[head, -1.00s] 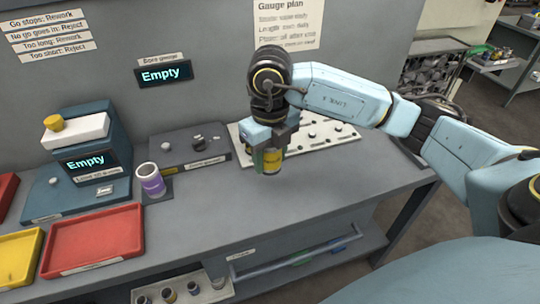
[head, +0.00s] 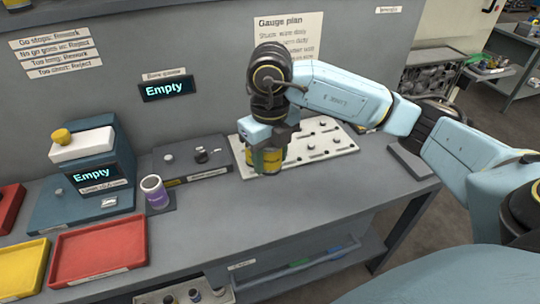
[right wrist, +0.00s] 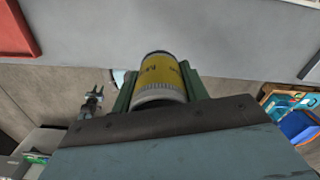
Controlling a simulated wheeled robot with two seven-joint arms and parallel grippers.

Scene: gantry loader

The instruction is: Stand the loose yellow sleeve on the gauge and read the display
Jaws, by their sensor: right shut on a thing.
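The yellow sleeve (head: 269,160) is in my right gripper (head: 270,163), which is shut on it above the bench in front of the white pegged board. In the right wrist view the sleeve (right wrist: 158,79) sits between the green fingers, with a grey knurled band at its near end. The length gauge (head: 92,170) stands at the left, a blue-grey block with a white arm and yellow knob. Its display (head: 92,174) reads "Empty". The bore gauge display (head: 167,88) on the wall also reads "Empty". My left gripper is not in view.
A red tray (head: 100,252) and a yellow tray (head: 20,266) lie at the front left. The bench front middle is clear.

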